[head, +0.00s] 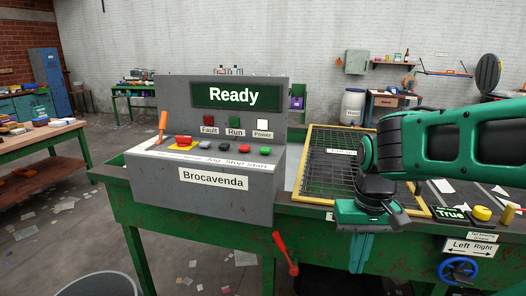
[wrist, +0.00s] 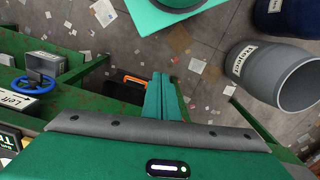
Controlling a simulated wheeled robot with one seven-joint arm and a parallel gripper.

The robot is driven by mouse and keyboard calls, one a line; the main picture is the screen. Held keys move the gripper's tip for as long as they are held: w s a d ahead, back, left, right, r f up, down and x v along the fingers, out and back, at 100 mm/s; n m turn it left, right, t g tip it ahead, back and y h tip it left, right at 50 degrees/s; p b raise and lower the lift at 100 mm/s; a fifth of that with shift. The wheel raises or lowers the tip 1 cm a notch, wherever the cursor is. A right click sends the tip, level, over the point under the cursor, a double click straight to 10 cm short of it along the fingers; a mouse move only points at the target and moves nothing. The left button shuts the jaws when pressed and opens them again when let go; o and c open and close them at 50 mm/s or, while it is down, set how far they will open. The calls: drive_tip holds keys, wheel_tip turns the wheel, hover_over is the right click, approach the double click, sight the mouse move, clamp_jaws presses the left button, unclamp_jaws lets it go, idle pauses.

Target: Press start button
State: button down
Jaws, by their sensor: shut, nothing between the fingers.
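The grey control box (head: 230,207) stands on the green bench, with "Ready" on its display (head: 234,95). The green start button (head: 265,150) is at the right end of its button row, above the word "Start". The red stop button (head: 245,149) is just left of it. My gripper (head: 360,255) is to the right of the box and lower than the buttons, fingers pointing down, apart from the start button. Its green fingers are together and empty, also in the wrist view (wrist: 165,95). The wrist view does not show the start button.
A red mushroom button (head: 183,140) on yellow and an orange lever (head: 162,124) are on the box's left. A red handle (head: 285,254) sticks out below the box. A yellow-framed mesh (head: 309,150) lies beside the box. The wrist view shows a grey "Reject" barrel (wrist: 270,75).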

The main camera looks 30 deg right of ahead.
drive_tip(key=w+d+r+n+t, duration=0.1)
drive_tip(key=w+r+n+t, duration=0.1)
drive_tip(key=w+r, duration=0.35)
drive_tip(key=w+d+r+n+t+h, duration=0.1)
drive_tip(key=w+r+n, duration=0.15)
drive_tip(key=w, duration=0.65)
drive_tip(key=w+d+r+n+t, duration=0.1)
drive_tip(key=w+r+n+t, duration=0.15)
drive_tip(key=w, duration=0.45)
wheel_tip(320, 180, up, 14)
drive_tip(key=n+t, duration=0.4)
drive_tip(key=n, duration=0.4)
hover_over(267, 150)
drive_tip(key=shift+w+d+f+y, duration=0.1)
drive_tip(key=shift+w+f+y, duration=0.1)
drive_tip(key=shift+y, duration=0.1)
drive_tip(key=shift+s+f, duration=0.1)
drive_tip(key=shift+f, duration=4.35)
drive_tip(key=shift+f, duration=0.3)
